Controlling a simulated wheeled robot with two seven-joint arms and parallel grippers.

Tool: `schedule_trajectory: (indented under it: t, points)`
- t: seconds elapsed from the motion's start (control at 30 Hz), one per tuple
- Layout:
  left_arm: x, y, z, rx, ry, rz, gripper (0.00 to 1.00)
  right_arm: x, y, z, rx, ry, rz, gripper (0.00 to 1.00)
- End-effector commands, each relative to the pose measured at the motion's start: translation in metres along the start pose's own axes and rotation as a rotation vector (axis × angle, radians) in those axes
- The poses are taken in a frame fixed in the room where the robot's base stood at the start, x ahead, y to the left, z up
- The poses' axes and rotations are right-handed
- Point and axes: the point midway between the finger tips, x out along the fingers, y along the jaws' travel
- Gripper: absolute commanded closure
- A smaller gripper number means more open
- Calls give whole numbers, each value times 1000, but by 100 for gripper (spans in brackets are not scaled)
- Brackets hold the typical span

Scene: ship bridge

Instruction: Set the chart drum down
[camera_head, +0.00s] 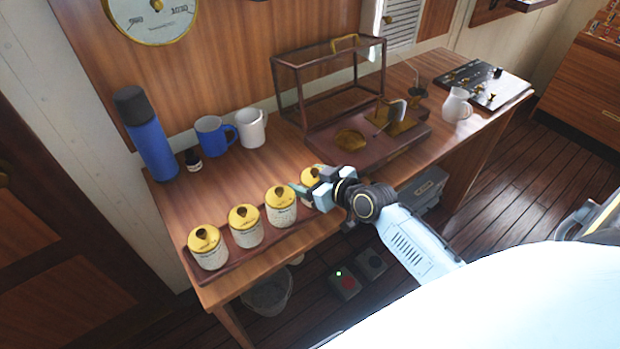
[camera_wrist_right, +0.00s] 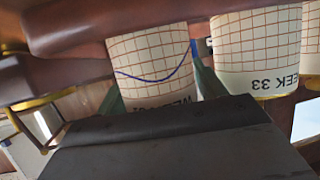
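My right gripper (camera_head: 309,188) is at the right end of the row of chart drums. In the right wrist view its two fingers (camera_wrist_right: 158,98) lie along both sides of a chart drum (camera_wrist_right: 152,62) with a blue trace on its gridded paper; it looks shut on it. Three more brass-topped drums (camera_head: 281,206) stand upright in the long wooden tray (camera_head: 224,272). My left gripper is out of view.
An instrument with a brass disc on a wooden base (camera_head: 336,152) stands behind, its glazed case (camera_head: 300,92) beyond. A blue flask (camera_head: 148,140), a blue mug (camera_head: 212,137) and a white mug (camera_head: 250,130) stand at the back. The tabletop between mugs and tray is clear.

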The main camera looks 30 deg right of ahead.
Motion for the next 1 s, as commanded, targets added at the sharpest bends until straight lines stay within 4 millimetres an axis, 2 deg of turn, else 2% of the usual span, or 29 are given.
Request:
schedule_trajectory:
  t: [0.23, 0.33, 0.73, 1.0]
  points:
    - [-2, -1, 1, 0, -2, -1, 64, -1, 0, -3, 1, 1, 0, 30]
    - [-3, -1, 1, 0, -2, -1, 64, -10, 0, -3, -1, 0, 1, 30]
    - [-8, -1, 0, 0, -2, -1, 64, -88, 0, -2, -3, -2, -1, 30]
    - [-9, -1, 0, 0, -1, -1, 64, -117, 0, -3, -1, 0, 0, 30]
